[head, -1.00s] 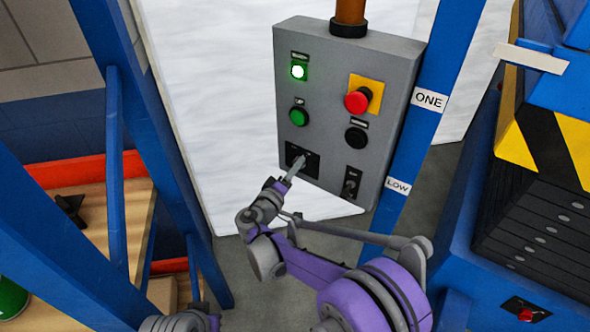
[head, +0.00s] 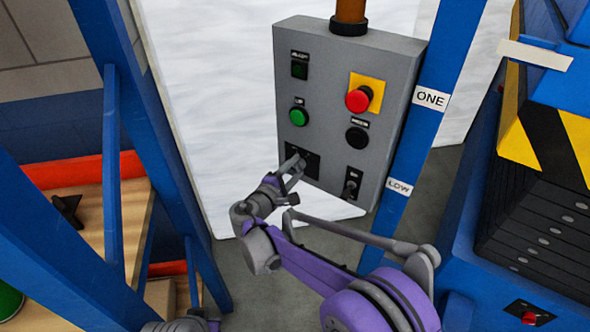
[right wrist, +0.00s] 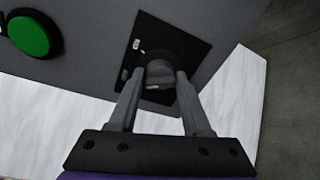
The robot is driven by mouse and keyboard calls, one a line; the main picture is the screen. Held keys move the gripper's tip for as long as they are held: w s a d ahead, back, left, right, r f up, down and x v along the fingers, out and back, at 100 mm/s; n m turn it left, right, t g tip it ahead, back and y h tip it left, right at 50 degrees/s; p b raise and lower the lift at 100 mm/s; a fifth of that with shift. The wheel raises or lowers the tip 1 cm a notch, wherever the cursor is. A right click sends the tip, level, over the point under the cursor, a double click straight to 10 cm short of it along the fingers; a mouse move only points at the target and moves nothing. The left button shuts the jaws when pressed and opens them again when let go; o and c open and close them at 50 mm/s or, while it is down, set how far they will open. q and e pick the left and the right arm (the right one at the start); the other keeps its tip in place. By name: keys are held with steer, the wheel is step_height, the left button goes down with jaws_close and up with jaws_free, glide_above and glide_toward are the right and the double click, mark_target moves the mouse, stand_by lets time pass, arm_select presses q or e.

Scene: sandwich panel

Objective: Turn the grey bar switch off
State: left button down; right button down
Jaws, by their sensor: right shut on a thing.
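The grey bar switch (right wrist: 160,74) sits on a black square plate at the lower left of the grey control box (head: 335,85). In the head view the plate (head: 310,165) shows, but the bar is mostly hidden by my right gripper (head: 294,164). In the right wrist view the two fingers of my right gripper (right wrist: 163,92) stand on either side of the bar and are shut on it. The green lamp (head: 300,69) at the top left of the box is dark. Of my left arm only a small part shows at the bottom edge; its gripper is not seen.
The box also carries a green button (head: 299,117), a red emergency button (head: 358,100), a black button (head: 356,135) and a small toggle switch (head: 351,185). Blue posts stand left and right of the box. A blue machine (head: 545,200) is at the right.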

steer(key=shift+w+r, duration=0.1)
steer(key=shift+r, duration=0.1)
stand_by(0.4)
steer(key=shift+c, duration=2)
jaws_free()
steer(key=shift+f, duration=0.1)
steer(key=v, duration=1.1)
